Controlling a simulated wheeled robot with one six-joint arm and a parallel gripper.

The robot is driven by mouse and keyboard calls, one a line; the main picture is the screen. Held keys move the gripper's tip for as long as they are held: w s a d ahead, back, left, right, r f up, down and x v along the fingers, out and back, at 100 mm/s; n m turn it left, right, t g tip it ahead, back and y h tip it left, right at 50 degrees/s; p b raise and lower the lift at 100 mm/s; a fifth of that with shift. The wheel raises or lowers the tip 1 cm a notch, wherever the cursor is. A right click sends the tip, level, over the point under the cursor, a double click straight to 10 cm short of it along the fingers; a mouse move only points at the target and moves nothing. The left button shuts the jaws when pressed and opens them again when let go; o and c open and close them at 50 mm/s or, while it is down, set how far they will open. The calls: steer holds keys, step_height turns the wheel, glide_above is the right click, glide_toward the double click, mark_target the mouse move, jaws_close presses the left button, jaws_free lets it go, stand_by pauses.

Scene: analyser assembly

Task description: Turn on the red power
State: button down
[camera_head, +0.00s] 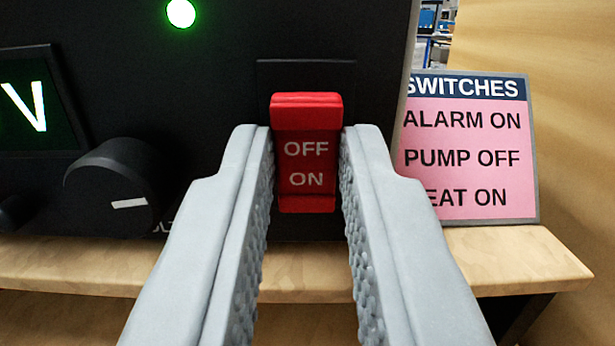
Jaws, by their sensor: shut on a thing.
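The red power switch (306,152) is a rocker on the front of a black panel (230,60). It carries the white words OFF above and ON below. Its upper end stands out as a bright red ledge, and its lower part looks darker and set further back. My gripper (307,165) points straight at the panel, with one grey ridged finger on each side of the switch. The fingers are shut on the switch, their tips at its left and right edges. The panel around the fingertips is partly hidden.
A round green lamp (181,13) glows above. A black knob (115,185) and a lit display (30,105) are on the left. A pink sign headed SWITCHES (465,150) leans at the right on the wooden shelf (515,260); it reads ALARM ON, PUMP OFF, and a partly hidden "EAT ON".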

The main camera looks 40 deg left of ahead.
steer(key=shift+f+t+y, duration=0.1)
steer(key=shift+t+y, duration=0.2)
steer(key=c, duration=1.3)
jaws_free()
step_height(320, 180, up, 10)
